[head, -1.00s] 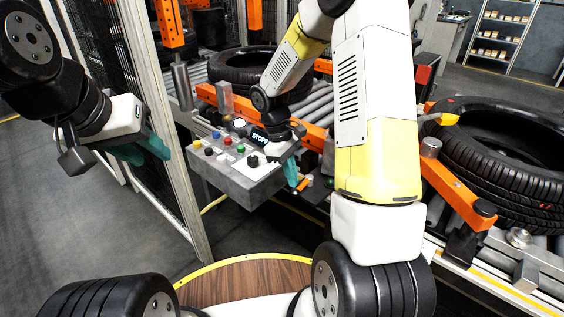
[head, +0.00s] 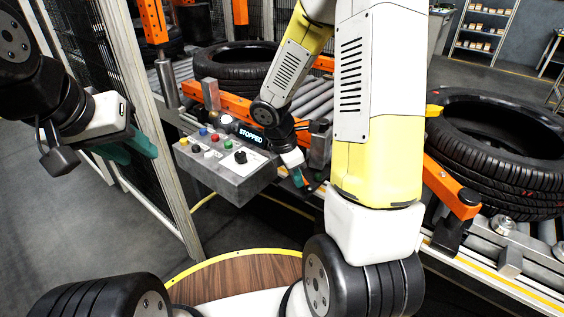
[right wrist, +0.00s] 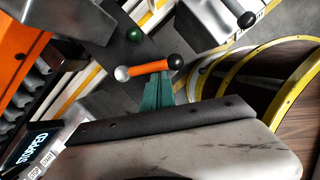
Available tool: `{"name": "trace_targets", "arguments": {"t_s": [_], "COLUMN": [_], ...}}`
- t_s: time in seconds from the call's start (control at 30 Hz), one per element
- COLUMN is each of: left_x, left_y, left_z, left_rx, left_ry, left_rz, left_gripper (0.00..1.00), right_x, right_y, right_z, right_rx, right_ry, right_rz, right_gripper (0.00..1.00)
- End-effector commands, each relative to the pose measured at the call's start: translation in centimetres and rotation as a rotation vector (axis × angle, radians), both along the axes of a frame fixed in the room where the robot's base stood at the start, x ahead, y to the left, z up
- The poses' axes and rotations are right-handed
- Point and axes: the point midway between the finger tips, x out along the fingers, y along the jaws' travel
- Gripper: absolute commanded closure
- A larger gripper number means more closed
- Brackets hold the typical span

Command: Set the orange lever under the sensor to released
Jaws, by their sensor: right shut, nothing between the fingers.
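The orange lever (right wrist: 150,68) shows in the right wrist view as a short orange bar with a silver pivot end at left and a black ball at right. It tilts slightly up toward the ball. My right gripper (right wrist: 159,84) is shut and empty, its teal fingertips right beside the bar near the ball end; I cannot tell whether they touch it. In the head view my right gripper (head: 298,173) is just right of the grey control box (head: 232,187). My left gripper (head: 130,150) hangs at the left, open and empty, away from the box.
The box carries coloured buttons, a black knob and a display (head: 251,136) reading STOPPED. In the wrist view a green ball (right wrist: 133,34) and another black-knobbed lever (right wrist: 246,19) sit near the orange lever. Tyres lie on the roller conveyor behind and at right (head: 500,160). A mesh fence post stands at left.

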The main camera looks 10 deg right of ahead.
Motion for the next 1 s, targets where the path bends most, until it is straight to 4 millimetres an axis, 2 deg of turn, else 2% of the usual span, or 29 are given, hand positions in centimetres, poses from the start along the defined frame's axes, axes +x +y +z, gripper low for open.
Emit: {"name": "trace_targets", "arguments": {"t_s": [0.13, 1.0], "left_x": [0.00, 0.00], "left_y": [0.00, 0.00], "left_z": [0.00, 0.00], "left_rx": [0.000, 0.000], "left_ry": [0.000, 0.000], "left_rz": [0.000, 0.000], "left_gripper": [0.64, 0.64], "right_x": [-0.16, -0.18], "right_y": [-0.52, -1.22], "right_z": [0.00, 0.01], "right_rx": [-0.001, -0.002], "right_ry": [0.001, 0.001], "right_rz": [0.081, 0.072], "right_gripper": [1.00, 1.00]}}
